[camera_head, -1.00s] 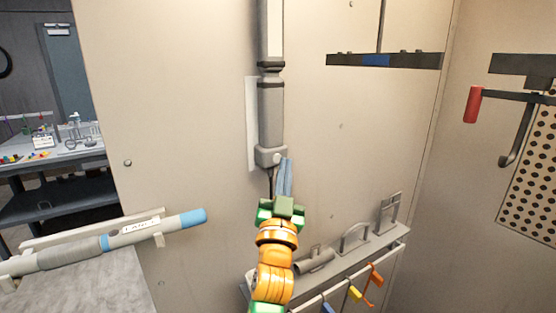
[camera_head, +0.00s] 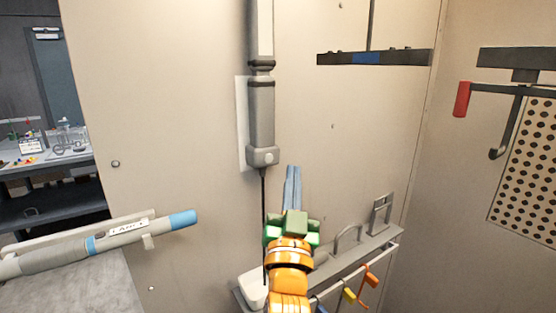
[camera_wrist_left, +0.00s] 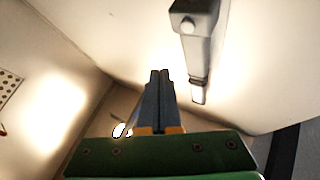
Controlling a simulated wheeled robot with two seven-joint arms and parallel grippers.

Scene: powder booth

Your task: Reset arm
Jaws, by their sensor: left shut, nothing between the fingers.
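My left gripper (camera_head: 292,168) shows at the centre of the head view, with an orange and green wrist and blue-grey fingers pointing up. The fingers are together with nothing between them. They are just right of and below the lower end of a grey wall-mounted column (camera_head: 261,120). A visible gap separates them from it. In the left wrist view the shut fingers (camera_wrist_left: 159,75) point toward the wall, and the grey column (camera_wrist_left: 197,45) is to their right, apart from them. My right gripper is not in view.
A narrow shelf (camera_head: 352,249) with handles and coloured hanging tags is low on the wall, partly behind my wrist. A grey tube with a blue end (camera_head: 183,219) rests at left. A red-handled bracket (camera_head: 461,99) is at right. A dark bar (camera_head: 340,58) hangs upper right.

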